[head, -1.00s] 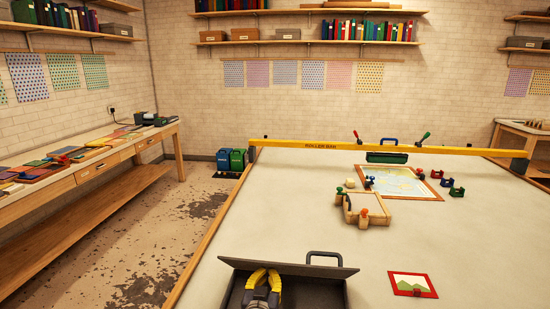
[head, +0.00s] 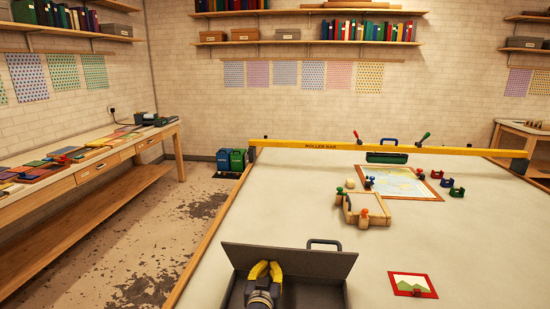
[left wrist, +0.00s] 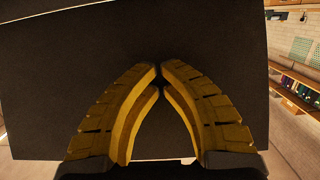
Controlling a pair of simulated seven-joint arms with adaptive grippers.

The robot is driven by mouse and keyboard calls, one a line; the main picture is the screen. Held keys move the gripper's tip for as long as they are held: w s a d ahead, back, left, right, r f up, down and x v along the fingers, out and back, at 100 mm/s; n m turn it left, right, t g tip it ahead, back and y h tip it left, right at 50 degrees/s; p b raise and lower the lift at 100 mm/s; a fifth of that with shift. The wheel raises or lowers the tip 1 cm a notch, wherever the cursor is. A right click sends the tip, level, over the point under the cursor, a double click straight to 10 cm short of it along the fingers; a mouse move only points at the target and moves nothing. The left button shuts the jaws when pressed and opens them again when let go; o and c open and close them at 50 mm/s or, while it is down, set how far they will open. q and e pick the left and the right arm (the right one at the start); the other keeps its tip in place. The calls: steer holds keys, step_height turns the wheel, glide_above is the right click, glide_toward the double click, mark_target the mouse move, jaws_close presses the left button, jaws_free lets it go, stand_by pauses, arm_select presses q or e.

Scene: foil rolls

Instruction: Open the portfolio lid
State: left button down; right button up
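The portfolio is a dark grey, flat case (head: 318,296) at the near edge of the table in the head view. Its lid (head: 305,262) stands raised along the far side, and a dark handle (head: 324,242) shows beyond it. My left gripper (head: 265,266) has yellow fingers and is over the case, in front of the lid. In the left wrist view the lid is a broad dark panel (left wrist: 160,30) behind the fingers. The fingertips (left wrist: 161,72) meet or nearly meet, with nothing seen between them. Whether they touch the lid is unclear. My right gripper is out of view.
A red-framed picture (head: 412,284) lies right of the case. A yellow roller bar (head: 340,146) spans the far table.

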arm_select(q)
steer(key=shift+r+x, duration=0.2)
steer(key=shift+x, duration=1.15)
steer(key=shift+r+x, duration=0.25)
steer(key=shift+x, duration=1.15)
steer(key=shift+w, duration=0.2)
steer(key=shift+w, duration=0.25)
steer(key=v, duration=1.6)
steer(key=shift+s+r, duration=0.15)
steer(key=shift+r, duration=0.05)
